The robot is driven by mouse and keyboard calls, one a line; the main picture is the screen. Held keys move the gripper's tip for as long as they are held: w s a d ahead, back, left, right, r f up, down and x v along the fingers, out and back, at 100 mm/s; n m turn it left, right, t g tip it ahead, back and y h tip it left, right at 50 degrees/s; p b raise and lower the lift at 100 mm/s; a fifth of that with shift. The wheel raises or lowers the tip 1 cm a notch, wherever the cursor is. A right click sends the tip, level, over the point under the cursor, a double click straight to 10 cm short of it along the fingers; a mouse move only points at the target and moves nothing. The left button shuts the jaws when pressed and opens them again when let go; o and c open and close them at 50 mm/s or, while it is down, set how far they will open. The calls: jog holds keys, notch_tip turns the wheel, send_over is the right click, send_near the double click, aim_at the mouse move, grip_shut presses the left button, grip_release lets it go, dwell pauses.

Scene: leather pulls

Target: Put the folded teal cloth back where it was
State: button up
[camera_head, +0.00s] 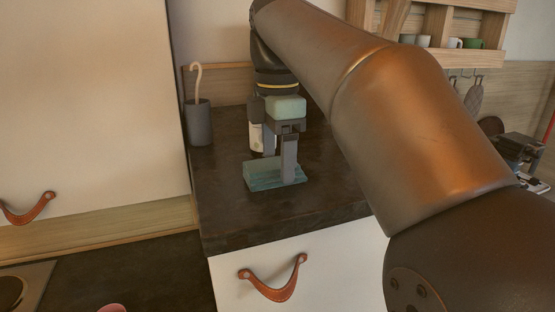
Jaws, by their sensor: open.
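The folded teal cloth (262,178) lies on the dark countertop (228,205), near its front left part. My gripper (281,168) points down over the cloth from above. One finger shows clearly, reaching down at the cloth's right part; the other is mostly hidden. The jaws are open. I cannot tell whether the fingers touch the cloth.
A grey cup (199,123) with a cane-shaped handle in it stands at the back left. A white drawer with a leather pull (275,285) is below the counter. Mugs (455,43) sit on a wooden shelf.

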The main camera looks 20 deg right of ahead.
aim_at(277, 162)
notch_tip(277, 162, up, 6)
jog(key=shift+r+p, duration=0.15)
jog(key=shift+p, duration=0.15)
dwell(0.3)
